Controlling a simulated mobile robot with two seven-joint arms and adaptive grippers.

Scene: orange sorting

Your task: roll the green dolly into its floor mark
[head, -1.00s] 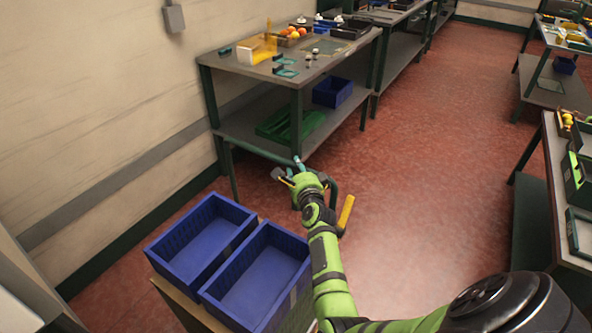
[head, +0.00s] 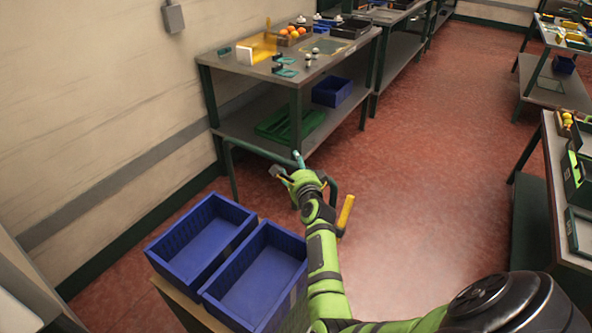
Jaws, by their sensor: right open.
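A dark green tubular push handle (head: 258,151) with a yellow grip (head: 346,212) and a light blue piece (head: 299,159) stands beyond two blue bins. I take it to be the green dolly's handle; its deck and wheels are not clearly seen. My right gripper (head: 281,174) is open at the handle's crossbar, near the light blue piece. I cannot tell whether it touches the bar. My right arm hides part of the handle's right side. The floor mark is not seen. My left gripper is not in view.
The blue bins (head: 174,244) stand side by side on a brown support in front. A grey workbench (head: 235,66) is behind the handle, along the left wall. Another bench (head: 556,160) is at the right edge. The red floor (head: 420,170) between them is clear.

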